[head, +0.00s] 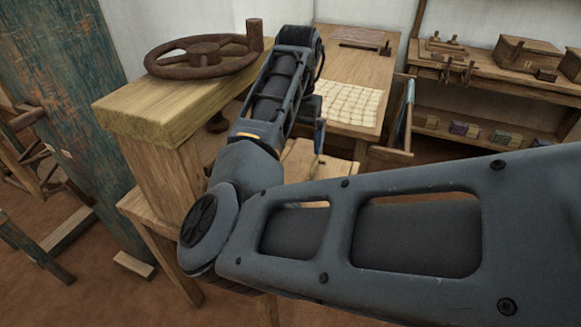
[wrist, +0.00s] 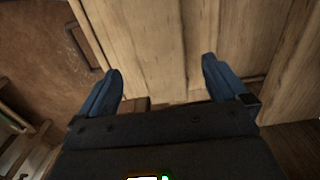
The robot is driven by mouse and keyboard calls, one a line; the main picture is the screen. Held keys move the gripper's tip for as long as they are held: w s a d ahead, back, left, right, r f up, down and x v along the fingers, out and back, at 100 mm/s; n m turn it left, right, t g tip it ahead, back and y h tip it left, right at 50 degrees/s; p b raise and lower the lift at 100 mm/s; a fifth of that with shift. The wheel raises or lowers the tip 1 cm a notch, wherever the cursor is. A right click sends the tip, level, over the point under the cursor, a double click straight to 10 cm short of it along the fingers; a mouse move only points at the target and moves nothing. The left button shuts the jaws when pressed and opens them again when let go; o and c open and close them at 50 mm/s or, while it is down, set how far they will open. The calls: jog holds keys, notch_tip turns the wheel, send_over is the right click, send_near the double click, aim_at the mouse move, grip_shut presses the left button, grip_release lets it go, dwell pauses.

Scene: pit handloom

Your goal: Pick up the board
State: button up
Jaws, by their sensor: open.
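My gripper (wrist: 162,70) is open in the wrist view, with its two blue fingers apart and nothing seen between them. Pale upright-grained wood (wrist: 140,45) lies beyond the fingertips; I cannot tell whether it is the board. In the head view my forearm hides most of the gripper, and a bit of blue finger (head: 319,136) shows beside a light wooden surface (head: 303,160). That surface is partly covered by my arm. I cannot tell for sure which piece is the board. A flat reddish-brown panel (head: 352,36) lies at the far end of the table.
A long wooden table (head: 372,68) holds a pale gridded piece (head: 347,103). A thick wooden beam (head: 160,110) with a rusty handwheel (head: 205,57) stands left of my arm. Shelves (head: 480,70) with boxes (head: 525,52) stand at right. A worn green panel (head: 75,110) stands far left.

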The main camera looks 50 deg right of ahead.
aim_at(296, 164)
notch_tip(296, 164, down, 7)
jog(key=shift+r, duration=0.15)
jog(key=shift+c, duration=0.2)
jog(key=c, duration=1.1)
